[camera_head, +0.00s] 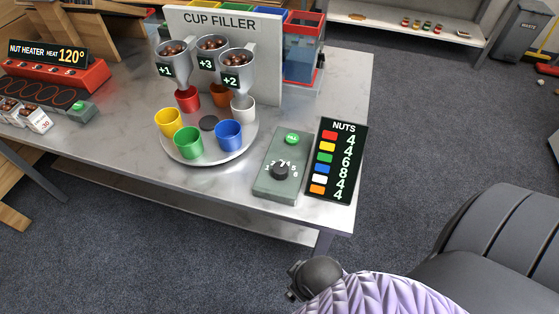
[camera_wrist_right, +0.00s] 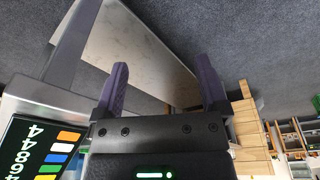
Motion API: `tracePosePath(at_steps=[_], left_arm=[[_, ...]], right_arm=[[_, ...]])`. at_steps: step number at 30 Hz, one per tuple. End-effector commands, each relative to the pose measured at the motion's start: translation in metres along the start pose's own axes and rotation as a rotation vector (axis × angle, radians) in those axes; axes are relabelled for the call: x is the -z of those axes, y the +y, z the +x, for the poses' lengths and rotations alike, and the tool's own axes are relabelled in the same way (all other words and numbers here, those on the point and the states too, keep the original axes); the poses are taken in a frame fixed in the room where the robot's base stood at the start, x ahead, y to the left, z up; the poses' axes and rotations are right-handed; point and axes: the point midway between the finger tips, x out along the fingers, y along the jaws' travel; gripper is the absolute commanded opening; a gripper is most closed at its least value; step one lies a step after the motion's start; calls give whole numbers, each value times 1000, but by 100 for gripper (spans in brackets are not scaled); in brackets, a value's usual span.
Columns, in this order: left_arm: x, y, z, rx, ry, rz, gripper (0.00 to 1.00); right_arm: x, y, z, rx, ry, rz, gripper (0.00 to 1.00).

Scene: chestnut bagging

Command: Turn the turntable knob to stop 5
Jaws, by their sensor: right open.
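The dark round turntable knob (camera_head: 279,172) sits on a grey-green control box (camera_head: 272,190) near the table's front edge, with small stop numbers around it. It seems to point toward the far side of the dial; its exact stop is too small to tell. A green button (camera_head: 292,138) is behind it. The round turntable (camera_head: 215,157) carries several coloured cups; the red (camera_head: 187,98), orange (camera_head: 221,95) and white (camera_head: 242,108) ones stand at the funnels. My right gripper (camera_wrist_right: 162,88) is open and empty in the right wrist view, away from the knob. My left gripper is out of view.
A black NUTS sign (camera_head: 336,160) stands close to the right of the control box. The cup filler panel (camera_head: 263,50) with nut-filled funnels rises behind the turntable. A red nut heater (camera_head: 60,80) is at the left. Space above the knob looks clear.

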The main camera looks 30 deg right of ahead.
Motion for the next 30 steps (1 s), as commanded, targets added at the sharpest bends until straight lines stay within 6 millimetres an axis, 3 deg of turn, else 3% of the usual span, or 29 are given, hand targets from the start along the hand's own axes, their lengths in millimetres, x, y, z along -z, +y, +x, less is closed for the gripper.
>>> tracePosePath(at_steps=[1,12,18,23,26,30], left_arm=[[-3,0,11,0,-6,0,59],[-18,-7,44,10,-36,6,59],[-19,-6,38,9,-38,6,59],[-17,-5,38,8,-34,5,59],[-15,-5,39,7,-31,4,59],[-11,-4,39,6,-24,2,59]], right_arm=[[4,0,-3,0,10,2,93],[18,1,-73,5,59,9,93],[67,-18,-58,115,73,-76,93],[102,-20,-50,159,43,-133,93],[127,-11,-47,158,3,-153,93],[172,30,-56,99,-83,-107,93]])
